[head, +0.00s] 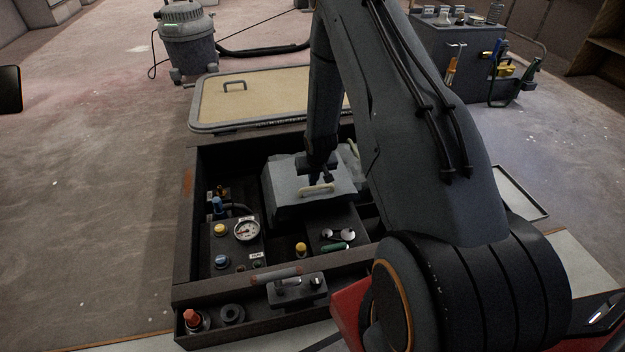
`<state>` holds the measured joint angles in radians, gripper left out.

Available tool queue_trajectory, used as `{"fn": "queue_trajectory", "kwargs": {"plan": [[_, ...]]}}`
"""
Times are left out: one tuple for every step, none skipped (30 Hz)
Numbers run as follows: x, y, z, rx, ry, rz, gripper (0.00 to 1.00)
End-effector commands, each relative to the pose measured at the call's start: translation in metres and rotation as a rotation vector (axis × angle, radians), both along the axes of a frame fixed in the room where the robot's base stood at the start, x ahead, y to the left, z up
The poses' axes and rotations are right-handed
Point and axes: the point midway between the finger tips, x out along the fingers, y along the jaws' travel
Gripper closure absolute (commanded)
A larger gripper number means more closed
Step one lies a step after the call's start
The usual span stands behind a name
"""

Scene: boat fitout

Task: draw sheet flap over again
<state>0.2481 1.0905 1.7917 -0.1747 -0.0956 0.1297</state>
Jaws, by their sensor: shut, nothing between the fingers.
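A grey sheet flap (290,182) lies over a raised block inside the dark open box. A pale cream handle or strip (317,189) lies on the top of the grey sheet. My gripper (320,180) points down at the sheet, right beside the pale strip, and is shut with nothing held. Whether its fingertips touch the sheet cannot be told. My arm hides the right part of the box and part of the sheet's far side. A pale edge (352,152) shows just right of my gripper.
A gauge (246,230) and several coloured knobs stand in the box's left part. A tan lid panel (265,95) lies behind the box. A vacuum (186,40) stands at the back left, a tool cart (455,60) at the back right. The floor at left is clear.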

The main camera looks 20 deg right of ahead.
Motion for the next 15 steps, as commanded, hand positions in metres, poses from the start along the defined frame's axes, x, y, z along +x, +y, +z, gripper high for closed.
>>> {"fn": "queue_trajectory", "kwargs": {"plan": [[-0.004, 0.001, 0.001, 0.0, 0.001, 0.0, 1.0], [-0.007, 0.001, 0.001, 0.0, 0.002, 0.001, 1.0], [-0.012, 0.002, 0.001, 0.001, 0.004, 0.0, 1.0], [-0.016, 0.003, 0.001, 0.001, 0.005, -0.001, 1.0], [-0.021, 0.004, 0.002, 0.0, 0.004, 0.001, 1.0], [-0.028, 0.006, 0.002, 0.002, 0.006, -0.001, 1.0], [-0.034, 0.007, 0.002, 0.002, 0.006, -0.001, 1.0], [-0.041, 0.008, 0.003, 0.001, 0.007, 0.001, 1.0], [-0.05, 0.01, 0.003, 0.001, 0.007, 0.0, 1.0], [-0.057, 0.011, 0.004, 0.002, 0.008, -0.001, 1.0], [-0.065, 0.013, 0.004, 0.001, 0.007, 0.0, 1.0], [-0.076, 0.015, 0.004, 0.001, 0.009, 0.001, 1.0], [-0.083, 0.017, 0.004, 0.001, 0.008, 0.001, 1.0], [-0.091, 0.018, 0.005, 0.002, 0.008, 0.0, 1.0], [-0.102, 0.02, 0.005, 0.002, 0.009, 0.0, 1.0]]}}
